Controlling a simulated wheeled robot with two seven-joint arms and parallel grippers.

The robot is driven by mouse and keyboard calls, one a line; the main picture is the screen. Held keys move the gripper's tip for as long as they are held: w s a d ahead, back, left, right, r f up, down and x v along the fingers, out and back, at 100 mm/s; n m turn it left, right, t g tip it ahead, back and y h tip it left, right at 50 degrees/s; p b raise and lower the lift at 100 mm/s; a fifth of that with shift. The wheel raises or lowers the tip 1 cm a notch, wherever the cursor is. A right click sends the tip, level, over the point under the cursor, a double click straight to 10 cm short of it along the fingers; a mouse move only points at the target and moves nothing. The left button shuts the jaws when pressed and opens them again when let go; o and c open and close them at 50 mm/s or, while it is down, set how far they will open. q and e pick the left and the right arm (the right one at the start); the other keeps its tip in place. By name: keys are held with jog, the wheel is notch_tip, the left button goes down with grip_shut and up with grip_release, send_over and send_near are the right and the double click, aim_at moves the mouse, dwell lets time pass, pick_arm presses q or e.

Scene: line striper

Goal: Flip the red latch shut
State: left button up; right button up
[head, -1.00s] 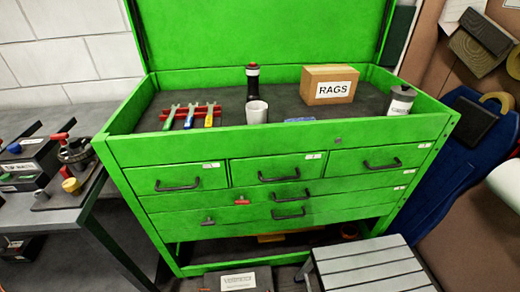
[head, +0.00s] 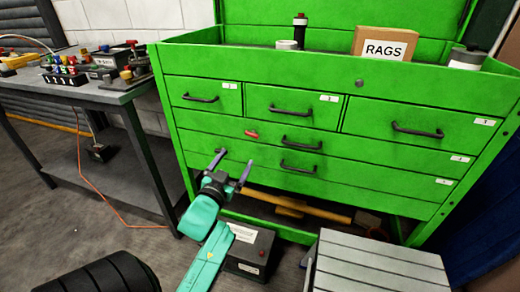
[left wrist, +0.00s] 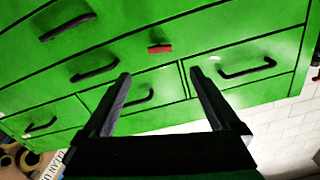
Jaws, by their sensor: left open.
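The red latch (head: 251,134) is a small red tab on the front of the green tool chest (head: 330,80), left of a dark drawer handle on the first wide drawer. It also shows in the left wrist view (left wrist: 160,47), beyond the fingertips. Whether it is open or shut is too small to tell. My left gripper (head: 232,162) is open and empty, with its fingers pointing at the chest front, below and left of the latch in the head view. In the left wrist view (left wrist: 160,80) nothing is between its fingers. My right gripper is not in view.
A grey step stool (head: 375,265) stands at the front right. A workbench (head: 120,95) with tools is at the left. A dark box (head: 248,248) lies low before the chest. A rags box (head: 384,44) sits on top. Floor between bench and chest is partly free.

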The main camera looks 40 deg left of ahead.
aim_at(251, 136)
pick_arm(q)
jog(key=b+x, duration=0.1)
jog(key=x, duration=1.2)
jog(key=shift+s, duration=0.1)
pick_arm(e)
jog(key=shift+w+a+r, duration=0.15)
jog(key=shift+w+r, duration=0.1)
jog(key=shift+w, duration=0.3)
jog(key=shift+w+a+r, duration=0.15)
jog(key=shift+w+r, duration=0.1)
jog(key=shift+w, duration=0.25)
pick_arm(q)
jog(key=shift+c, duration=0.3)
jog(key=c, duration=1.3)
jog(key=n+p, duration=0.2)
jog(key=shift+r+n+p, duration=0.1)
jog(key=shift+n+p, duration=0.2)
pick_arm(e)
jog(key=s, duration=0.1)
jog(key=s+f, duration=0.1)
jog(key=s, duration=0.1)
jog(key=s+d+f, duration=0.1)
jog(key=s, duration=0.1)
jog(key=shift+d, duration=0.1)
